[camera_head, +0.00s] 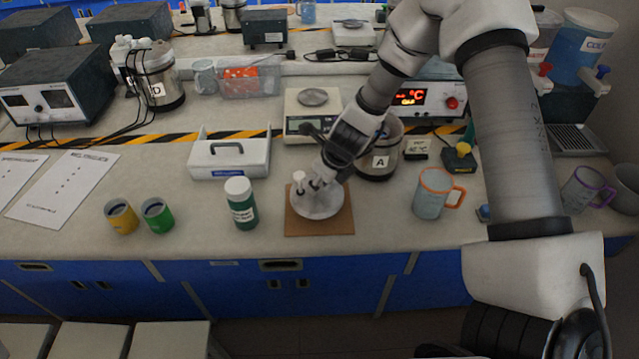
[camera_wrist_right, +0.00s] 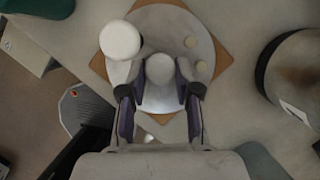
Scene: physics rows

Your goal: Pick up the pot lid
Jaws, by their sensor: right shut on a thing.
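The pot lid (camera_head: 318,204) is a pale grey disc at the front middle of the bench, over a square brown cork mat (camera_head: 291,222). In the right wrist view the lid (camera_wrist_right: 150,20) shows a round central knob, a taller white cylinder off to one side and small round spots. My right gripper (camera_head: 318,184) comes down from above and is shut on the lid's knob; in the wrist view its fingers (camera_wrist_right: 160,85) sit on both sides of the knob. I cannot tell whether the lid touches the mat. My left gripper is not in view.
Pot A (camera_head: 378,160) stands just behind the lid to the right. A green bottle with a white cap (camera_head: 241,205) and a white toolbox-like tray (camera_head: 230,160) are to the left. An orange-handled mug (camera_head: 432,195) is to the right. Bench in front of the toolbox is partly clear.

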